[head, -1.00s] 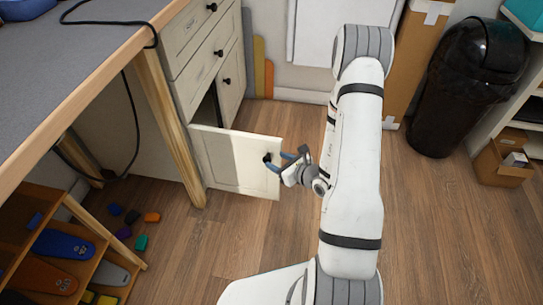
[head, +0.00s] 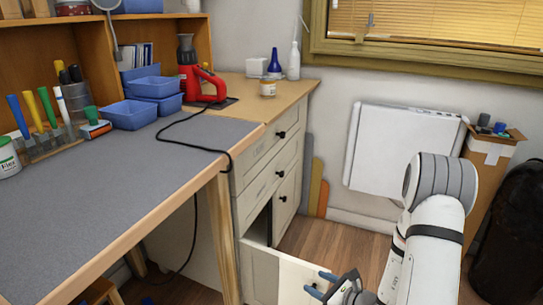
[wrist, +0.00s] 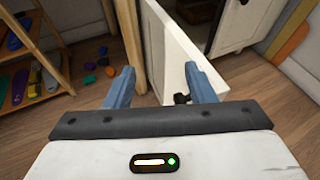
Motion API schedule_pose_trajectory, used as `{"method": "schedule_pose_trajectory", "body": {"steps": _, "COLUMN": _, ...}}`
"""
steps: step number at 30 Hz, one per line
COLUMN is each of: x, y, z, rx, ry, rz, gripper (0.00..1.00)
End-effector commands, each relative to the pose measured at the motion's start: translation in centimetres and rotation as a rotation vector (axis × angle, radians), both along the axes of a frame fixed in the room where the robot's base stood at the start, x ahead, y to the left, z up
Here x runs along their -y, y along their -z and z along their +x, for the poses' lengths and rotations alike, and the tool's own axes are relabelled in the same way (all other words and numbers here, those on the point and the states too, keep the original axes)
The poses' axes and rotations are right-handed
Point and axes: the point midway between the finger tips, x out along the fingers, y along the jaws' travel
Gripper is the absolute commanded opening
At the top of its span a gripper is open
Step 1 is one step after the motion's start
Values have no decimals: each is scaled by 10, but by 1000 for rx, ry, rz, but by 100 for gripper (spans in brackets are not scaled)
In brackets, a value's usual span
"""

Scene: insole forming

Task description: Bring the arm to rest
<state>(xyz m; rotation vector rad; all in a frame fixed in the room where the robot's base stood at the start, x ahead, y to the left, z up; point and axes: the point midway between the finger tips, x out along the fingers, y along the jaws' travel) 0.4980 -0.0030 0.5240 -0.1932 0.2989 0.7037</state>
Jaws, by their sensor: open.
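My gripper (head: 322,284) is at the lower right of the head view, at the free edge of an open white cabinet door (head: 283,276). In the wrist view its two blue fingers (wrist: 158,82) are apart, with the door (wrist: 170,45) reaching in between them. The door's dark knob (wrist: 181,99) lies between the fingers, close to the right one. I cannot tell whether a finger touches it. My white arm rises from the gripper at the right of the head view.
A grey-topped workbench (head: 105,215) fills the left. The cabinet (head: 268,185) has closed drawers above the open door. Small coloured blocks lie on the floor.

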Motion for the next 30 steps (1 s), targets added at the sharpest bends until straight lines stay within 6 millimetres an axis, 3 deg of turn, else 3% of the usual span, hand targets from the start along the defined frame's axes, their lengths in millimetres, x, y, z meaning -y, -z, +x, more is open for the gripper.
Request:
{"method": "schedule_pose_trajectory", "body": {"steps": 1, "x": -16, "y": -48, "z": -3, "rx": 42, "ry": -99, "rz": -26, "gripper": 49}}
{"method": "schedule_pose_trajectory", "body": {"steps": 3, "x": -39, "y": -93, "z": -14, "rx": 91, "ry": -251, "rz": -69, "gripper": 49}}
{"method": "schedule_pose_trajectory", "body": {"steps": 9, "x": -86, "y": -198, "z": -64, "rx": 215, "ry": -674, "rz": -245, "gripper": 49}}
{"method": "schedule_pose_trajectory", "body": {"steps": 14, "x": -99, "y": -266, "z": -110, "rx": 305, "ry": -988, "rz": -442, "gripper": 49}}
{"method": "schedule_pose_trajectory", "body": {"steps": 21, "x": -82, "y": -353, "z": -166, "rx": 428, "ry": -1400, "rz": -833, "gripper": 49}}
{"method": "schedule_pose_trajectory", "body": {"steps": 30, "x": -28, "y": -459, "z": -193, "rx": 537, "ry": -1750, "rz": -1414, "gripper": 49}}
